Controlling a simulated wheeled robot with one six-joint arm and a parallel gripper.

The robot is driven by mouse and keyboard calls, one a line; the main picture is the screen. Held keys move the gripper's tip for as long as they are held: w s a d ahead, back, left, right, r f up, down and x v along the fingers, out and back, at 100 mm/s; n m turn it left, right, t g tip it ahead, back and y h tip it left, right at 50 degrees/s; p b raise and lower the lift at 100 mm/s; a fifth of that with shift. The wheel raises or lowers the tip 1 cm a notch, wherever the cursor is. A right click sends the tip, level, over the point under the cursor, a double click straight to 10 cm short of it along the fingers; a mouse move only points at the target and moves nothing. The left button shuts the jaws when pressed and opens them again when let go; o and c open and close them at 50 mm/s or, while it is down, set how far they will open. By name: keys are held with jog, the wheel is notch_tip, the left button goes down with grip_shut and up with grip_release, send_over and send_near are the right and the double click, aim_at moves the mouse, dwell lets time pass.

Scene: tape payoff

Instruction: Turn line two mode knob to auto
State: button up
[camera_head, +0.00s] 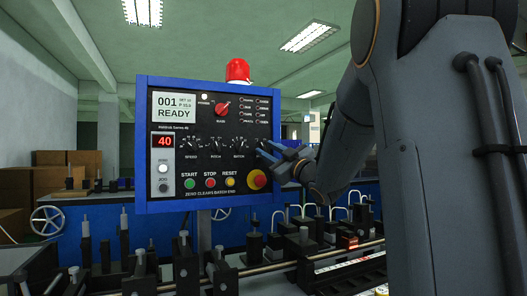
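A blue-framed control panel (143,182) faces me on a grey post, left of centre. Its red knob (222,108) sits in the upper middle with a small label below, too small to read surely. Its pointer tilts to the upper right. I cannot read the position marks around it or a line number. My gripper (267,155) is at the panel's right edge, lower and to the right of the red knob, apart from it. Its fingers point left, look spread, and hold nothing visible. They partly overlap the panel's right side, above the emergency stop.
Black dials (216,146) labelled speed, pitch and batch sit below the red knob. Green, red and yellow buttons (210,182) and a red emergency stop (257,179) are lower. A red beacon (237,70) tops the panel. Machinery (300,243) stands below.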

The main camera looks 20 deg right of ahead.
jog(key=b+v, duration=0.1)
jog(key=v, duration=0.6)
jog(key=shift+s+a, duration=0.1)
